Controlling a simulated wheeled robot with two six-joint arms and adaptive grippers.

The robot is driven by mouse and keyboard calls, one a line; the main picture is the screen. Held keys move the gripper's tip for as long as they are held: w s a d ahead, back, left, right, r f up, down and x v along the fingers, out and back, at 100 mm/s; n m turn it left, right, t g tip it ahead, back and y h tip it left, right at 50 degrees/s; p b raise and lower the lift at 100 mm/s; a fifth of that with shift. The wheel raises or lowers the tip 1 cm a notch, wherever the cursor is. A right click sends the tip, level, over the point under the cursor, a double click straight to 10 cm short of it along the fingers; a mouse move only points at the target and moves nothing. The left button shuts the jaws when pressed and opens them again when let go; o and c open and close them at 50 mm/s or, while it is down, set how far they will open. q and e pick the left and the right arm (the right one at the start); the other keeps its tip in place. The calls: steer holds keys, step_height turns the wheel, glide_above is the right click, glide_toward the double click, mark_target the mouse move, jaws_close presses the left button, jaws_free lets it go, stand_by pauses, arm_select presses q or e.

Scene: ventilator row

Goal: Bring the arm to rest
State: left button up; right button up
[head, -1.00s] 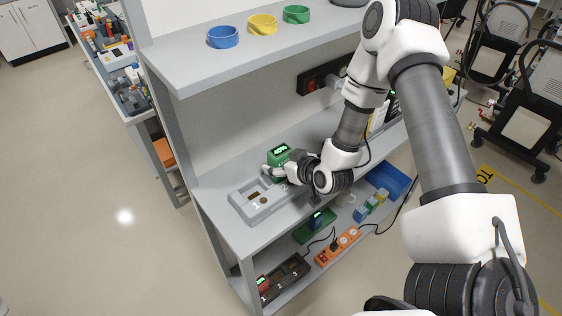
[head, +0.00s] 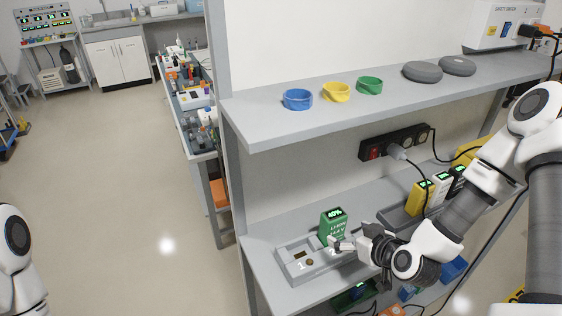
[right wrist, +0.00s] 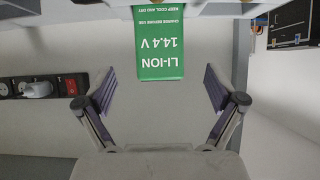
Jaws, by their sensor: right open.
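My right gripper (head: 345,245) is open beside a green battery pack (head: 332,225) on the middle shelf. In the right wrist view the fingers (right wrist: 158,92) are spread wide with nothing between them. The battery (right wrist: 159,48), marked "LI-ION 14.4 V", lies ahead of the gap, clear of the fingers. In the head view the battery stands upright in the grey tray (head: 292,270), with a lit green display on top. Its lower part is partly hidden by my gripper. My left gripper is out of view.
A power strip (head: 395,143) with a plug is on the back wall. A yellow pack (head: 418,197) and others stand in a holder to the right. The upper shelf (head: 270,128) overhangs, carrying blue, yellow and green rings. Open floor (head: 120,190) lies left.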

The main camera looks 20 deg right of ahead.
steer(key=s+a+f+g+b, duration=0.1)
steer(key=s+a+f+g, duration=0.2)
steer(key=s+f, duration=0.4)
steer(key=s+a+f+g+b, duration=0.1)
steer(key=s+a+f+g, duration=0.2)
steer(key=s+f+g, duration=0.2)
steer(key=s+a+f+m+g+b, duration=0.1)
steer(key=s+a+f+g, duration=0.2)
steer(key=s+f, duration=0.6)
steer(key=shift+s+f+g+h+b, duration=0.15)
steer(key=shift+f+g+h+b, duration=0.25)
steer(key=shift+f, duration=0.45)
steer(key=shift+s, duration=0.1)
